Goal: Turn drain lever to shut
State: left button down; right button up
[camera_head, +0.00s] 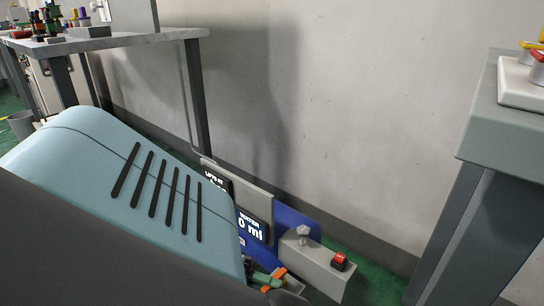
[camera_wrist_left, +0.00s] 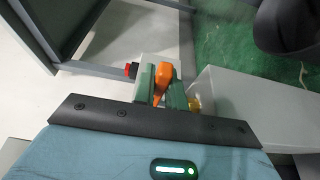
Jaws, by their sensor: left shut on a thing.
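The drain lever is orange; in the left wrist view the lever (camera_wrist_left: 163,76) sits between the two green fingers of my left gripper (camera_wrist_left: 160,90), which is shut on it. In the head view my left gripper (camera_head: 264,278) is low in the middle, beyond my pale blue forearm, with orange parts of the lever (camera_head: 281,272) beside the green fingers. The forearm and fingers hide much of the lever, so its exact angle is hard to tell. My right gripper is in neither view.
Behind the gripper stands a blue machine (camera_head: 297,220) with a display panel (camera_head: 252,226) reading "WATER" and "0 ml". A grey box (camera_head: 318,266) with a red button (camera_head: 339,260) is just right of it. Tables stand at the left (camera_head: 130,41) and right (camera_head: 500,135); a wall closes the back.

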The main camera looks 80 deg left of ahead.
pick_arm(q)
jog(key=c, duration=1.4)
grip_release()
jog(key=shift+c, duration=0.2)
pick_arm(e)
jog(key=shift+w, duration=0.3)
